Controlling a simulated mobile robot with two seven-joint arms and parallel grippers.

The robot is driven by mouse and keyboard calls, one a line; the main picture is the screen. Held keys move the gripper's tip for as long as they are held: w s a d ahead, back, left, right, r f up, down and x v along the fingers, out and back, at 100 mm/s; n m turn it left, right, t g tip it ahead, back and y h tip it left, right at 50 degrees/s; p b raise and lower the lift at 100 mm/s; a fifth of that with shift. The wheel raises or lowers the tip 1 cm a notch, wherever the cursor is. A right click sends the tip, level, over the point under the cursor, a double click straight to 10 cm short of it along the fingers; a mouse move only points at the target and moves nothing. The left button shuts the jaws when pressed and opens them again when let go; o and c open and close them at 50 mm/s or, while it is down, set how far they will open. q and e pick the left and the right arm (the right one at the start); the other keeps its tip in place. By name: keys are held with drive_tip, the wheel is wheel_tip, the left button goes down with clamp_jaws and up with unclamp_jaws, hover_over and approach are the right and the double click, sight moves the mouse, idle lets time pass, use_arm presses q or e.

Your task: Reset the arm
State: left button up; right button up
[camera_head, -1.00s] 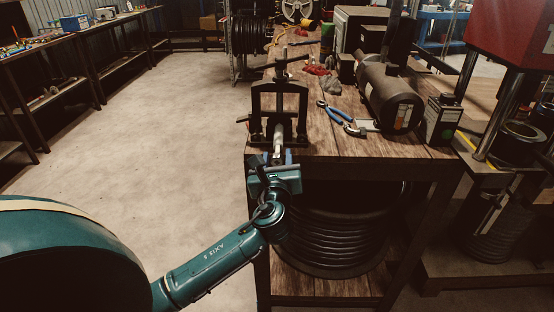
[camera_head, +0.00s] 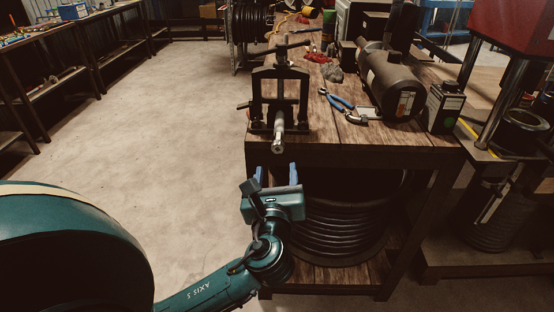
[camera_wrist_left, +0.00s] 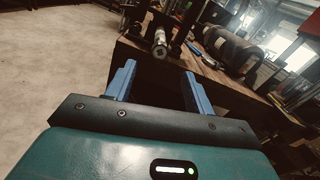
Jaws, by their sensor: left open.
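My left gripper (camera_head: 277,175) is open and empty in the head view, with its two blue fingers apart. It is in front of the wooden workbench's near edge, below the clamp. The black hose crimper (camera_head: 279,85) stands on the bench with a metal fitting (camera_head: 279,132) sticking out toward me. The gripper is apart from that fitting. In the left wrist view the open gripper (camera_wrist_left: 158,83) shows nothing between its fingers, and the fitting (camera_wrist_left: 160,45) is ahead of it, above the fingertips. My right gripper is not in view.
The wooden workbench (camera_head: 335,153) holds blue-handled pliers (camera_head: 341,104), a dark cylinder (camera_head: 393,82) and a small dark box (camera_head: 442,108). A coiled black hose (camera_head: 340,225) lies on its lower shelf. A red-topped machine (camera_head: 513,35) stands at the right. The floor (camera_head: 175,120) to the left is open.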

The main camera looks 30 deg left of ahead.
use_arm(q)
drive_tip(key=shift+v, duration=1.4)
drive_tip(key=s+d+f+n+g+h+p, duration=0.1)
drive_tip(key=d+f+n+h, duration=0.25)
drive_tip(key=f, duration=0.25)
drive_tip(key=s+d+f+n+g+h+p, duration=0.1)
drive_tip(key=d+f+n+g+h, duration=0.1)
drive_tip(key=f+n+h, duration=0.3)
drive_tip(key=s+d+f+n+g+h+p, duration=0.1)
drive_tip(key=s+d+f+n+h, duration=0.3)
drive_tip(key=n, duration=1.2)
drive_tip(key=shift+s+d+f+g+p, duration=0.3)
drive_tip(key=shift+s+d+f+p, duration=0.75)
drive_tip(key=shift+s+f, duration=1.6)
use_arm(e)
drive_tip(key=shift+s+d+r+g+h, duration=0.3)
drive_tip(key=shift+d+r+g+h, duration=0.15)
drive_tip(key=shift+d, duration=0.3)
use_arm(q)
drive_tip(key=shift+s+d+r, duration=0.2)
drive_tip(key=shift+s+r, duration=0.15)
drive_tip(key=shift+r, duration=0.05)
